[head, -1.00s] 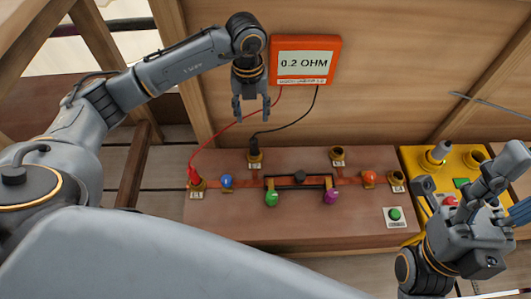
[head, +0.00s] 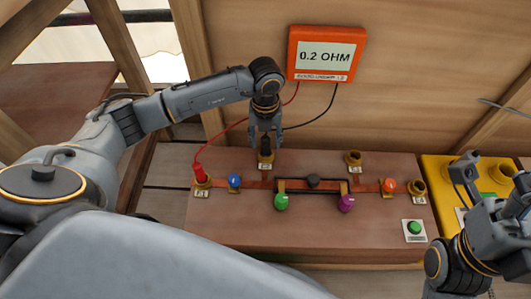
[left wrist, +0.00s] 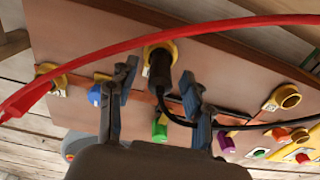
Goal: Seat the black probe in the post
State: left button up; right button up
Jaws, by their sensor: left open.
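The black probe (head: 265,150) stands about upright at a labelled brass post (head: 265,160) at the back of the brown board; how deep it sits I cannot tell. It also shows in the left wrist view (left wrist: 160,72) with its black lead trailing right. My left gripper (head: 265,141) is open, pointing down, one finger on each side of the probe. In the left wrist view the fingers (left wrist: 158,97) are apart with gaps beside the probe. The red probe (head: 200,174) stands in the left post. My right gripper (head: 493,178) has its fingers apart at the right.
The orange meter (head: 325,52) reads 0.2 OHM. Two brass posts, at back (head: 353,158) and right (head: 418,188), are empty. Coloured knobs and a green button (head: 414,228) are on the board (head: 240,225). A yellow box (head: 436,175) is at right. The red lead crosses close to the left gripper.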

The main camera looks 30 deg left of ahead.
pick_arm(q)
jog(key=shift+f, duration=0.25)
grip_shut()
jog(key=shift+r, duration=0.15)
